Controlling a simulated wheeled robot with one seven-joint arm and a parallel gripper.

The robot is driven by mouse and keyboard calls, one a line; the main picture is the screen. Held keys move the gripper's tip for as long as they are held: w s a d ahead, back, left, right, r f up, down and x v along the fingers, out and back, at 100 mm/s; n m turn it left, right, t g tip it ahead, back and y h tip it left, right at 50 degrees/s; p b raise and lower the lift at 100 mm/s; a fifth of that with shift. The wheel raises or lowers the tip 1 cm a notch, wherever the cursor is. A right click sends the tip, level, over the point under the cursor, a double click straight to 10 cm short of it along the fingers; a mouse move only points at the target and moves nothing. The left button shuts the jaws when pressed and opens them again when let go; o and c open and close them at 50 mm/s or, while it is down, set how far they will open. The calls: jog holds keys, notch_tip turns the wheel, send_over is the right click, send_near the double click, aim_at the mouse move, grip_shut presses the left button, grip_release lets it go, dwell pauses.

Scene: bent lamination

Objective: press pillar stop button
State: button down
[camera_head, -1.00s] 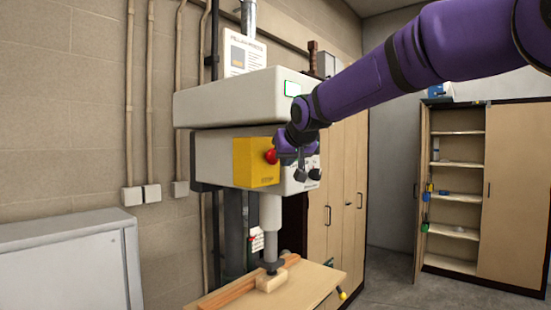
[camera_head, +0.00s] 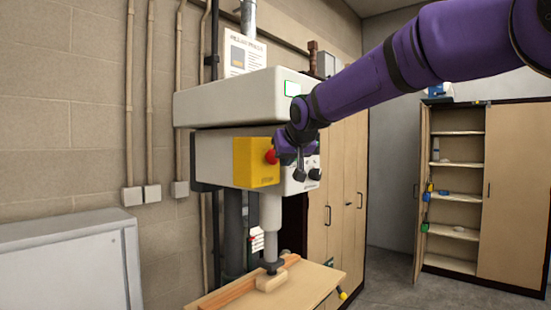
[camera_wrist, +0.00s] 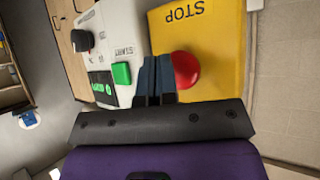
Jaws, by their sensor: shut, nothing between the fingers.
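The stop button is a red dome (camera_head: 270,156) on a yellow box (camera_head: 253,172) on the front of the pillar drill (camera_head: 213,145). In the wrist view the red button (camera_wrist: 186,70) stands out from the yellow plate (camera_wrist: 217,50), which is marked STOP. My gripper (camera_wrist: 155,62) is shut and empty. Its fingertips are just beside the red button, on the side toward the green start button (camera_wrist: 122,74). I cannot tell whether they touch the red button. In the head view my wrist hides most of the gripper.
Below, a wooden strip (camera_head: 228,293) lies on the drill table (camera_head: 310,291). A grey cabinet (camera_head: 65,260) stands at left. An open cupboard (camera_head: 455,200) stands at the back right.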

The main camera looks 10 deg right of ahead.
jog(key=shift+w+a, duration=0.25)
jog(key=shift+w+a, duration=0.25)
jog(key=shift+w, duration=0.2)
dwell(1.0)
jog(key=shift+s, duration=0.1)
jog(key=shift+s+d, duration=0.55)
jog(key=shift+s, duration=0.15)
jog(key=shift+s+d, duration=0.75)
jog(key=shift+s, duration=0.25)
jog(key=shift+s+d, duration=0.7)
jog(key=shift+s, duration=0.3)
